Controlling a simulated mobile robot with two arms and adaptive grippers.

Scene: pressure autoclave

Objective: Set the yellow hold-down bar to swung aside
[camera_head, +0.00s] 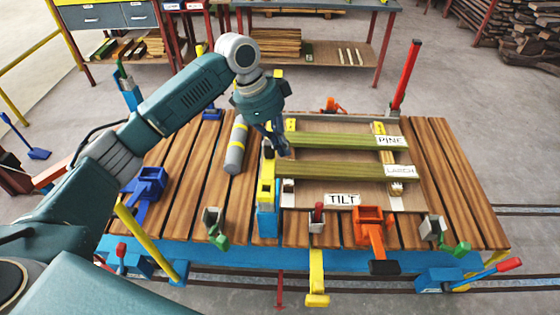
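The yellow hold-down bar (266,188) appears to be the yellow piece on a blue post (267,222) at the near left of the work board. It points away from me toward my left gripper, and its far part is hidden behind the gripper and arm. My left gripper (276,146) hangs above the bar's far end, beside the left ends of the green boards. Its dark fingers point down; I cannot tell whether they touch the bar or how far apart they are. My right gripper is not in view.
Two green boards (345,139) labelled PINE and LARCH lie right of the bar. A grey cylinder (236,146) lies left of it. A red upright lever (406,76) stands at the back right, and an orange clamp (372,230) at the front. The slatted table's right end is clear.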

